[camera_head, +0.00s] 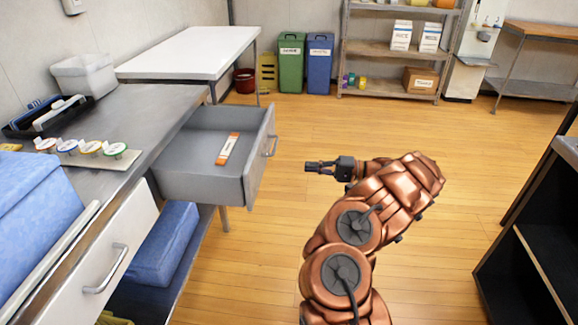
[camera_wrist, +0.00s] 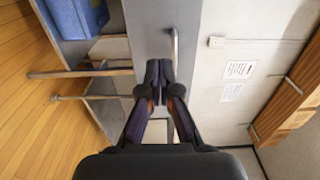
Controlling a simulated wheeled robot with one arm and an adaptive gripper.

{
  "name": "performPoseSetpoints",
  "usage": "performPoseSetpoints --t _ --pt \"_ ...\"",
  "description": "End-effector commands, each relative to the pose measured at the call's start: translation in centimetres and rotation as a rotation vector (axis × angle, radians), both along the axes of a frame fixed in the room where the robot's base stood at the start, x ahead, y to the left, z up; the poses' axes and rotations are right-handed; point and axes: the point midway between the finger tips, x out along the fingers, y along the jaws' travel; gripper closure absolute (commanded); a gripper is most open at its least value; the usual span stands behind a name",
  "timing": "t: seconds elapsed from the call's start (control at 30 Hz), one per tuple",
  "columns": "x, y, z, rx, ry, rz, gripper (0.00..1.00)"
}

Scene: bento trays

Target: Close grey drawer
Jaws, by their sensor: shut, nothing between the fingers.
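The grey drawer (camera_head: 190,180) is pulled well out from the metal counter in the head view. An orange and white packet (camera_head: 228,148) lies inside it. Its front panel (camera_head: 260,160) with a bar handle (camera_head: 271,146) faces right, toward my arm. My gripper (camera_head: 308,167) is shut and empty, to the right of the drawer front and apart from it in the head view. In the wrist view my shut fingertips (camera_wrist: 159,66) point at the grey drawer front (camera_wrist: 146,25), with its handle (camera_wrist: 174,45) just beyond them. The exact gap is hard to tell.
A white drawer (camera_head: 105,260) sits nearer on the same counter (camera_head: 140,110). A blue box (camera_head: 165,243) lies on the shelf below. A dark shelf unit (camera_head: 540,230) stands at the right. The wooden floor between is clear.

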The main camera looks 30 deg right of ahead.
Motion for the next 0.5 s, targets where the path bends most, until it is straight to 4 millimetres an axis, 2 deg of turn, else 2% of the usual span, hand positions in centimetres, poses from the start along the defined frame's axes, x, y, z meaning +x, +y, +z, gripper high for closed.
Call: performPoseSetpoints --t 0.5 --pt "5.7 6.8 0.1 0.003 0.001 0.009 1.00"
